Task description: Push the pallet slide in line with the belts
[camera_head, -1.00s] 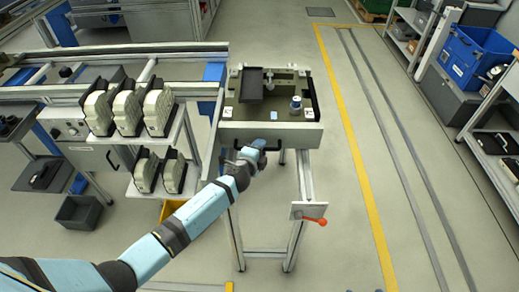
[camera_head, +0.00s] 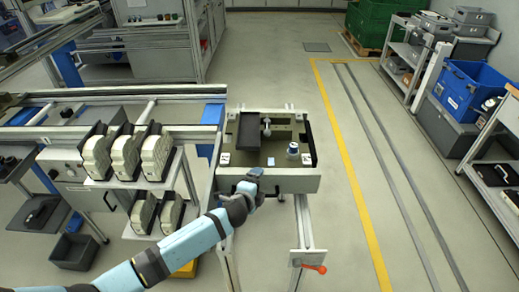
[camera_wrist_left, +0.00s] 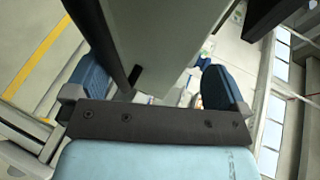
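The pallet slide (camera_head: 300,182) is a grey tray-like carriage with a dark inside, on a stand at the right end of the belts (camera_head: 175,130). Its front panel sits nearer to me than the belts' front rail. A dark plate (camera_head: 249,132) and a small white and blue cup (camera_head: 293,149) are on it. My left gripper (camera_head: 254,182) is at the front panel, left of its middle. In the left wrist view its blue fingers (camera_wrist_left: 158,88) are spread apart, with a dark bar (camera_wrist_left: 103,45) and the pale panel between them. Contact is unclear. My right gripper is not in view.
A red-handled lever (camera_head: 314,268) is on a plate below the slide's front. Floor right of the slide is clear to the yellow line (camera_head: 345,150). Shelves and a blue bin (camera_head: 470,85) are far right.

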